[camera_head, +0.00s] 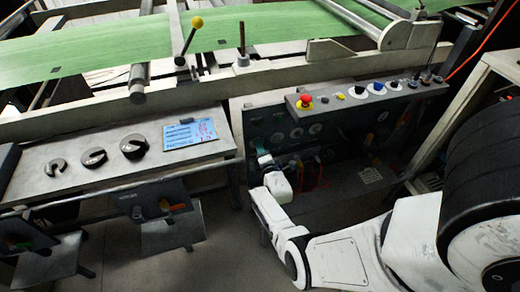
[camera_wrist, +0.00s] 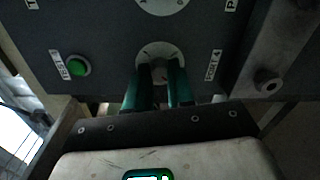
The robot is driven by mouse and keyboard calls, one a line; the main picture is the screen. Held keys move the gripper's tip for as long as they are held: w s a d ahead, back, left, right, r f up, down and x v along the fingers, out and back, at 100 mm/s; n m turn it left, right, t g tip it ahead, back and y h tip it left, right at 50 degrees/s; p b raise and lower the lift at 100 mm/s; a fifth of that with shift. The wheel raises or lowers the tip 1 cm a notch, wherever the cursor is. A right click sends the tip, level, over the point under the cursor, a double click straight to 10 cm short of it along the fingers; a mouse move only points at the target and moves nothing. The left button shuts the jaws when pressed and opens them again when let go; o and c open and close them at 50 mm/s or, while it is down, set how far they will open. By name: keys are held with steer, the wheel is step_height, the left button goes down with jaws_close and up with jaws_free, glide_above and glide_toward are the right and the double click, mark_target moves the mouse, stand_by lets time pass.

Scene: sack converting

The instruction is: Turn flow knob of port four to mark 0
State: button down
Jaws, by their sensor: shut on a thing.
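In the wrist view the port four flow knob (camera_wrist: 159,68) sits in the middle of a pale round dial (camera_wrist: 148,50) on a dark panel. The label "PORT 4" (camera_wrist: 213,65) is to its right. My gripper (camera_wrist: 161,80) has its two green fingers shut on the knob, one on each side. The fingers hide the lower part of the dial, and I cannot read the mark the knob points to. In the head view my gripper (camera_head: 262,155) reaches the left part of the dark panel (camera_head: 345,125); the knob is hidden there.
A green button (camera_wrist: 78,66) labelled "TEST" is left of the knob, and another pale dial (camera_wrist: 162,5) is above it. A metal bracket (camera_wrist: 268,80) stands close on the right. In the head view a red emergency button (camera_head: 304,101) tops the panel.

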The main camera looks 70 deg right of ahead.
steer(key=shift+f, duration=0.1)
steer(key=c, duration=1)
jaws_free()
steer(key=shift+p+v, duration=4.05)
steer(key=shift+v, duration=1.35)
